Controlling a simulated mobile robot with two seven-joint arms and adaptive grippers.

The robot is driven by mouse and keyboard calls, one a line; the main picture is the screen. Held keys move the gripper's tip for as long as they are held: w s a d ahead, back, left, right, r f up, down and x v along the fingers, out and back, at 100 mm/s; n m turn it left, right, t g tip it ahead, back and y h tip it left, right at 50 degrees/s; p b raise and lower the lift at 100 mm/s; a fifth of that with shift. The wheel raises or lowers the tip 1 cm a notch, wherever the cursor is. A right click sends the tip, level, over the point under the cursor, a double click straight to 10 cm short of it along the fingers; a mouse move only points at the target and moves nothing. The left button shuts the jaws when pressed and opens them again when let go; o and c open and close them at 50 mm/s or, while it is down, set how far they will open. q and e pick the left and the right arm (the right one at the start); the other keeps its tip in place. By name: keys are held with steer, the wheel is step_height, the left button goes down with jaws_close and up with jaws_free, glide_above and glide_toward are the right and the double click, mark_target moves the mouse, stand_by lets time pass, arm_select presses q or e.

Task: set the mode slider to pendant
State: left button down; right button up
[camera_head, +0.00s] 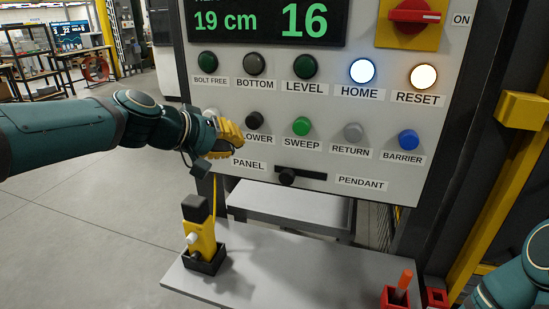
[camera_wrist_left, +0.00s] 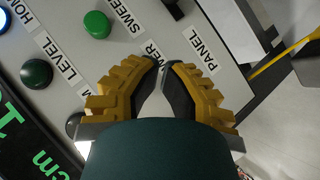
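The mode slider (camera_head: 287,176) is a black knob in a short dark slot low on the control panel. It sits at the slot's left part, nearer the PANEL label (camera_head: 249,164) than the PENDANT label (camera_head: 361,183). My left gripper (camera_head: 236,140), with yellow ribbed fingers, is in front of the panel, up and left of the slider and apart from it. In the left wrist view the left fingertips (camera_wrist_left: 167,64) come together with nothing seen between them, close to the LOWER and PANEL labels. My right gripper is out of view; part of my right arm shows at lower right.
Above the slot is a row of buttons, including green SWEEP (camera_head: 302,126) and blue BARRIER (camera_head: 409,140). Below is a grey shelf (camera_head: 300,265) bearing a yellow pendant (camera_head: 202,240) with a cable. A yellow post (camera_head: 505,160) stands right. Space before the slider is clear.

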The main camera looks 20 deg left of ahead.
mark_target(312, 170)
arm_select(q)
steer(key=shift+s, duration=0.15)
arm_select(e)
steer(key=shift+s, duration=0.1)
arm_select(q)
steer(key=x, duration=1)
steer(key=shift+d+f+b, duration=0.1)
steer(key=shift+f+b, duration=0.05)
steer(key=shift+b, duration=0.15)
steer(key=shift+d+f+b, duration=0.35)
steer(key=shift+d+f, duration=0.5)
steer(key=shift+f, duration=0.05)
steer(key=shift+d+f, duration=0.4)
steer(key=shift+d, duration=0.05)
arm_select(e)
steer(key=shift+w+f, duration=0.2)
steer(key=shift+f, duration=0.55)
arm_select(q)
steer(key=shift+d, duration=0.25)
steer(key=d, duration=0.5)
steer(key=shift+d+r, duration=0.1)
steer(key=shift+d, duration=0.15)
steer(key=shift+a, duration=0.3)
steer(key=shift+d, duration=0.15)
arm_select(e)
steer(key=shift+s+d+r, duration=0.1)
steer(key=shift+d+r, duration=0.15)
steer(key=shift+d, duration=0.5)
